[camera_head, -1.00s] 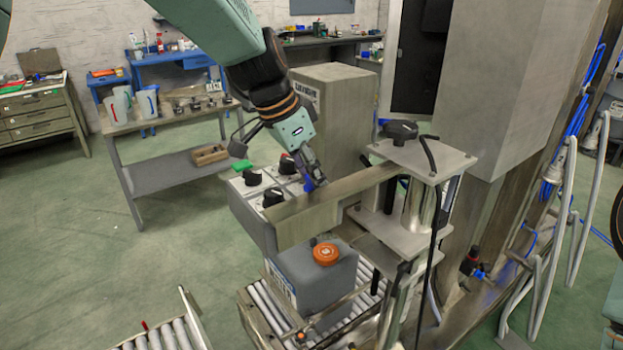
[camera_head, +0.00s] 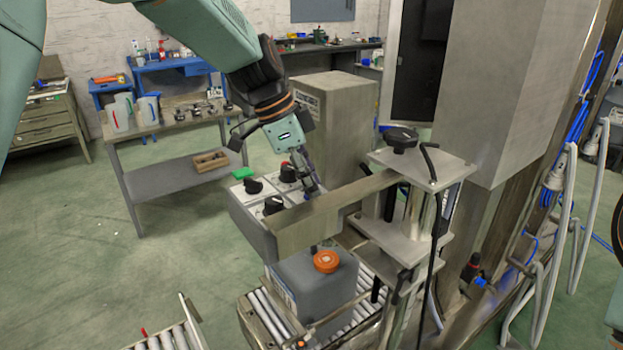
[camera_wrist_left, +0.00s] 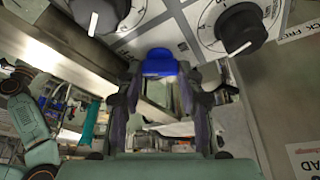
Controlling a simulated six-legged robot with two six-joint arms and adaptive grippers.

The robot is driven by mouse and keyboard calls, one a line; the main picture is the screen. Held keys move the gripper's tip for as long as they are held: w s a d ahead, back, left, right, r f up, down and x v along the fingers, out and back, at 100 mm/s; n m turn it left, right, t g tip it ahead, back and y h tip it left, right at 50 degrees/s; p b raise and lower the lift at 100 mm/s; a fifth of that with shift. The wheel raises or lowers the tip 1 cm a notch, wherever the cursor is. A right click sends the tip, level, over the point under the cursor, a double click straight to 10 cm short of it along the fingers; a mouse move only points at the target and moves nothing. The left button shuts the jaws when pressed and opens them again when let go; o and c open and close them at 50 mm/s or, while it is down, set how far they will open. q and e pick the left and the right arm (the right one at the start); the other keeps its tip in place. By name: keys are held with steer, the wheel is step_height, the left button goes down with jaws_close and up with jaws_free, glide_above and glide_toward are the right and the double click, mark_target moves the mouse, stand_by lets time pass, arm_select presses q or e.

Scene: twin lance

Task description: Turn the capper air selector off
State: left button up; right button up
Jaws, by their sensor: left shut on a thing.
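A grey control box (camera_head: 255,228) carries several black knobs, one (camera_head: 253,186) at the left, one (camera_head: 273,205) at the front and one with a red part (camera_head: 289,172) at the back. A small blue selector (camera_head: 307,196) is on the same panel, and it shows in the left wrist view (camera_wrist_left: 159,63) between two black knobs with white pointer lines. My left gripper (camera_head: 312,185) reaches down to the panel, its fingers shut on the blue selector. The fingers partly hide the selector, and I cannot read its position. My right gripper is out of view.
A metal beam (camera_head: 335,207) runs right beside the panel to the capper frame (camera_head: 425,160). A grey canister with an orange cap (camera_head: 326,262) stands on the roller conveyor below. A tall metal cabinet (camera_head: 345,120) is behind. A green button (camera_head: 243,173) sits at the panel's back left corner.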

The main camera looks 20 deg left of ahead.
arm_select(q)
steer(key=shift+w+r, duration=0.15)
steer(key=shift+r, duration=0.05)
steer(key=o, duration=0.8)
steer(key=shift+o, duration=0.4)
steer(key=shift+a, duration=0.15)
steer(key=shift+s, duration=0.2)
steer(key=shift+r, duration=0.25)
steer(key=v, duration=1.1)
steer(key=shift+a+r, duration=0.15)
steer(key=shift+a, duration=0.1)
steer(key=shift+s, duration=0.15)
